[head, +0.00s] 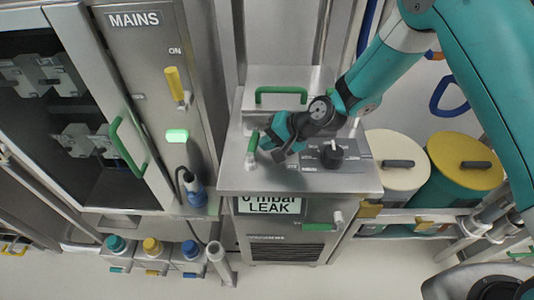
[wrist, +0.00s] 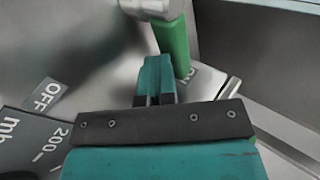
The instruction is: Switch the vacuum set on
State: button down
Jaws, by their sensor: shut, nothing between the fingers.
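The vacuum set is a steel cabinet (head: 228,180) in the middle of the head view. Its lit display (head: 270,205) reads "0 mbar" and "LEAK". A lever with a green grip (head: 253,142) stands at the left of its top. In the wrist view the green lever (wrist: 172,45) has its grip end beside the ON label (wrist: 193,77); the OFF label (wrist: 42,95) is farther left. My gripper (head: 268,150) is shut and empty, just right of the lever. Its closed fingertips (wrist: 156,65) are close beside the grip; I cannot tell whether they touch.
A black knob (head: 332,153) sits on the panel right of my gripper, and a green handle (head: 281,91) behind it. The MAINS cabinet (head: 140,60) at left has a yellow lever (head: 175,84) and a lit green lamp (head: 177,136). Cream (head: 395,150) and yellow-lidded (head: 465,150) drums stand at right.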

jog(key=shift+w+a, duration=0.3)
jog(key=shift+w, duration=0.05)
jog(key=shift+w+r, duration=0.15)
jog(key=shift+w, duration=0.05)
dwell(0.4)
